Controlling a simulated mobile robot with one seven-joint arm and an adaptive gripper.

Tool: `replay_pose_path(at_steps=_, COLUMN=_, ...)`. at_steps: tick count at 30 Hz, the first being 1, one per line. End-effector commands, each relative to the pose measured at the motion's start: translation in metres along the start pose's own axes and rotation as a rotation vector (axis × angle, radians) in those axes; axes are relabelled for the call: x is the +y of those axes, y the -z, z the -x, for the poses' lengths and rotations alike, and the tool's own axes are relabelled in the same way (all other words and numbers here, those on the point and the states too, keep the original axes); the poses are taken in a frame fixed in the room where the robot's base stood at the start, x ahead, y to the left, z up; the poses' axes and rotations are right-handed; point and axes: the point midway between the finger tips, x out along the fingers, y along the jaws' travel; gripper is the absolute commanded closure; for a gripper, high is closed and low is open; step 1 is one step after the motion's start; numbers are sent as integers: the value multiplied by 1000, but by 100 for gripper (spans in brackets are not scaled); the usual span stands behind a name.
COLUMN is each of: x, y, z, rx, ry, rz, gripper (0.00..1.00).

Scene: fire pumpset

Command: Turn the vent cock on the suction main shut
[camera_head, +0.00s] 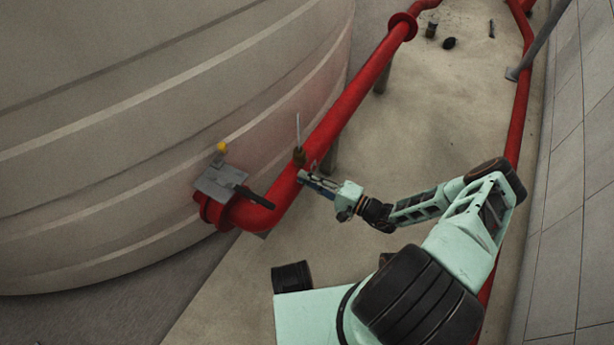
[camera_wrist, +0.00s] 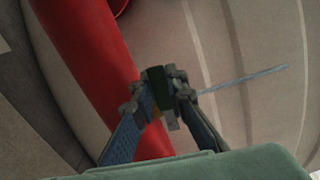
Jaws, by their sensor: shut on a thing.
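The red suction main (camera_head: 345,105) runs diagonally beside the large tank in the head view and also shows in the wrist view (camera_wrist: 90,60). The small brass-coloured vent cock (camera_head: 299,157) stands on top of it, with a thin pale rod (camera_head: 298,127) rising above. My gripper (camera_head: 308,180) is at the cock, beside the pipe. In the wrist view my gripper (camera_wrist: 160,88) is shut on a small dark green piece (camera_wrist: 156,78), seemingly the cock's handle; its fingers hide much of the cock's body. The thin rod (camera_wrist: 245,79) extends to the right there.
A grey plate (camera_head: 219,181) with a yellow knob (camera_head: 222,147) and a black lever (camera_head: 254,197) sits at the pipe's lower end, left of my gripper. A second red pipe (camera_head: 519,110) runs along the tiled wall at right. The floor between the pipes is mostly clear.

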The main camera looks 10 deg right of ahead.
Motion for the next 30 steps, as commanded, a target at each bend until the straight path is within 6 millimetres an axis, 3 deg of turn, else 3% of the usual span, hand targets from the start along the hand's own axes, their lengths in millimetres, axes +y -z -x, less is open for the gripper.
replay_pose_path(at_steps=23, x=7, y=2, z=0, rx=2, ry=-1, rz=102, gripper=100)
replay_pose_path(at_steps=24, x=7, y=2, z=0, rx=2, ry=-1, rz=102, gripper=83)
replay_pose_path(at_steps=28, x=7, y=2, z=0, rx=1, ry=-1, rz=100, gripper=69)
replay_pose_path(at_steps=30, x=6, y=2, z=0, rx=1, ry=-1, rz=99, gripper=69)
